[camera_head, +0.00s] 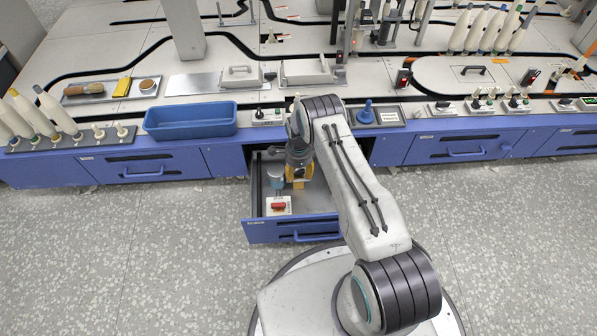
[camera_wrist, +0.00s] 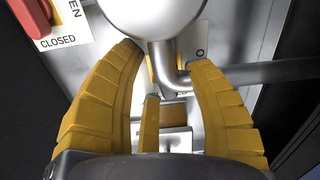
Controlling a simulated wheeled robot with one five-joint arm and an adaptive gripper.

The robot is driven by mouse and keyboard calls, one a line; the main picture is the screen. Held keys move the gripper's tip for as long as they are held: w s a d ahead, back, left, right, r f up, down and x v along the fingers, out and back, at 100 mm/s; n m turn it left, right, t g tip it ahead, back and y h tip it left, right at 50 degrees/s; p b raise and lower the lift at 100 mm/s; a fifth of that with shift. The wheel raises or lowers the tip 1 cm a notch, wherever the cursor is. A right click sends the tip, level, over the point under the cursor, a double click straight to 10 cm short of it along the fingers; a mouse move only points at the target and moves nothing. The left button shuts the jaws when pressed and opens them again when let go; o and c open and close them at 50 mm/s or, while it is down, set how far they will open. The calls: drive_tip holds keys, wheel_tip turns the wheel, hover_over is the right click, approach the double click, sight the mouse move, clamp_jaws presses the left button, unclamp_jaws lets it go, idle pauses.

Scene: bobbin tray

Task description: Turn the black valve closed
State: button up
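My gripper (camera_head: 298,178) reaches down into the open blue drawer (camera_head: 292,231). In the wrist view its yellow fingers (camera_wrist: 168,60) are spread apart, with a pale rounded body (camera_wrist: 165,12) and a bent grey metal pipe (camera_wrist: 172,78) between and beyond the tips. I cannot tell whether the fingers touch them. A red valve handle (camera_head: 278,206) sits on a white plate at the drawer's front left; it also shows in the wrist view (camera_wrist: 33,18), beside "CLOSED" lettering. I cannot make out a black valve handle; my gripper and arm hide part of the drawer.
A blue-grey cylinder (camera_head: 276,180) stands in the drawer left of my gripper. A blue bin (camera_head: 190,120) sits on the bench edge above left. Several switches and bobbins line the bench. The speckled floor left of the drawer is clear.

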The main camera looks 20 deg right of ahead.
sight(298, 172)
clamp_jaws()
drive_tip(key=shift+f+b, duration=0.15)
drive_tip(key=shift+b, duration=0.35)
drive_tip(key=shift+m+b, duration=0.5)
drive_tip(key=shift+m, duration=0.3)
drive_tip(key=shift+o, duration=0.7)
unclamp_jaws()
drive_tip(key=shift+r, duration=0.2)
wheel_tip(298, 172, up, 12)
